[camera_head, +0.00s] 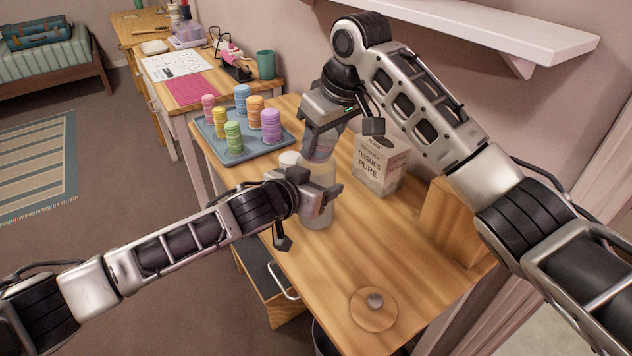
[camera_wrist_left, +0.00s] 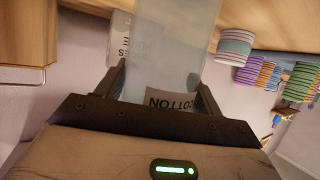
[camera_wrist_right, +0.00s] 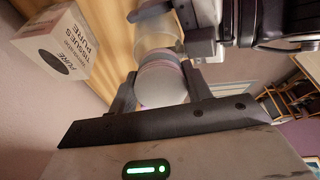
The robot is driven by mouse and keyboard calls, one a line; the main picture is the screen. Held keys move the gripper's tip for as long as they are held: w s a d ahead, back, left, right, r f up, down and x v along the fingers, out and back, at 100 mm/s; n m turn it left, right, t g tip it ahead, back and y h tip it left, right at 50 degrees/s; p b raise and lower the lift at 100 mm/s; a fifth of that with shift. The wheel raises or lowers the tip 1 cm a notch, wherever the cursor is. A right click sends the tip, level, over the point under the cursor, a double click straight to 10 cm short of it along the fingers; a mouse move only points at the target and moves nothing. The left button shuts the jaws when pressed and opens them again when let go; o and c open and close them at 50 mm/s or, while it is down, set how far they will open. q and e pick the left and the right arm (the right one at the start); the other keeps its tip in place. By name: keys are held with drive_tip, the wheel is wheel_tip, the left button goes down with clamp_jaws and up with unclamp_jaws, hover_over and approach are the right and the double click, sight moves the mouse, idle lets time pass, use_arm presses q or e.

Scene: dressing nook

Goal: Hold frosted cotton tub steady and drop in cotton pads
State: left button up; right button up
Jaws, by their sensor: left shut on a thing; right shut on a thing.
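The frosted cotton tub (camera_head: 318,214) stands on the wooden table. My left gripper (camera_head: 318,194) is shut around its side; the left wrist view shows the tub (camera_wrist_left: 170,50) between both fingers, with a "COTTON" label. My right gripper (camera_head: 338,138) is shut on a stack of cotton pads (camera_wrist_right: 160,80), pale with pinkish edges, at the tub's mouth. Whether the stack's lower end is inside the rim is hard to tell. More pad stacks in pink, yellow, green, blue, orange and purple (camera_head: 271,126) stand on a blue-grey tray (camera_head: 204,128).
A pale round stack (camera_head: 290,159) stands behind the tub, close to the left gripper. A tissue box (camera_head: 380,166) and a wooden box (camera_head: 452,222) stand to the right. A round wooden lid with a knob (camera_head: 374,309) lies at the front. The table between tub and lid is clear.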

drive_tip(key=shift+f, duration=0.4)
drive_tip(key=o, duration=1)
drive_tip(key=shift+r, duration=0.1)
drive_tip(key=v, duration=1.2)
use_arm(q)
drive_tip(key=o, duration=1.1)
drive_tip(key=shift+s, duration=0.1)
